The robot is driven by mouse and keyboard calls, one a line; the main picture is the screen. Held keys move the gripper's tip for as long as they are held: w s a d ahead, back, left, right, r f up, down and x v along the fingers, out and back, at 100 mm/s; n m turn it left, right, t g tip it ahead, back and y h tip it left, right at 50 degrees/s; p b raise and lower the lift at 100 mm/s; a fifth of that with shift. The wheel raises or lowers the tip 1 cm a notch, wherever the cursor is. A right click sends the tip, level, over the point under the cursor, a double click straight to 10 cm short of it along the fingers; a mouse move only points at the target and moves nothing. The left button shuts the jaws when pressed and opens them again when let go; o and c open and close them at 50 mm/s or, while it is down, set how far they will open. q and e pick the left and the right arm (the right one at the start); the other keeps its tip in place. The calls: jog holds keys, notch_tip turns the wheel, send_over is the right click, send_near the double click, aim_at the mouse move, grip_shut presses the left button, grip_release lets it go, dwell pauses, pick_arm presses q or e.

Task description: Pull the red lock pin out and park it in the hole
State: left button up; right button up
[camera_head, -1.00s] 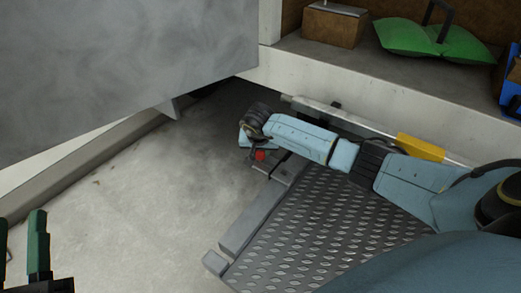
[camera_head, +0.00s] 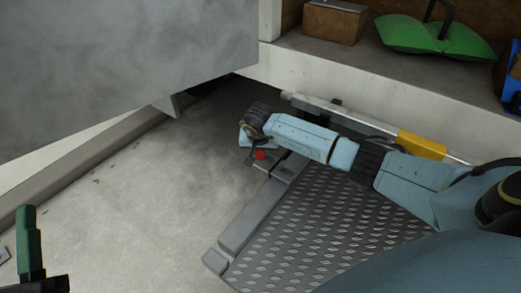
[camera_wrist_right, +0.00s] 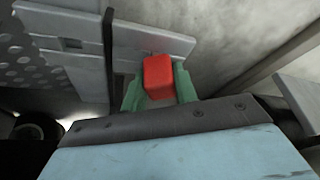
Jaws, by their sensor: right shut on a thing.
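The red lock pin (camera_head: 260,155) shows as a small red block at the far left corner of the tread-plate platform. My right gripper (camera_head: 256,159) is over that corner. In the right wrist view the red pin head (camera_wrist_right: 158,77) sits between the two green fingers of my right gripper (camera_wrist_right: 158,88), which is shut on it. The pin's shank is hidden, so I cannot tell how deep it sits. I cannot make out the parking hole. One green finger of my left gripper (camera_head: 28,238) shows at the lower left edge, with floor beside it and nothing held.
The tread-plate platform (camera_head: 330,228) lies below my right arm. A grey bar (camera_head: 252,216) runs along its left edge. A rail with a yellow section (camera_head: 421,145) lies behind. A large grey panel (camera_head: 120,70) hangs at upper left. Bare floor (camera_head: 140,210) is clear.

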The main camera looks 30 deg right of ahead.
jog(key=shift+f, duration=0.1)
jog(key=o, duration=1.1)
jog(key=shift+c, duration=0.2)
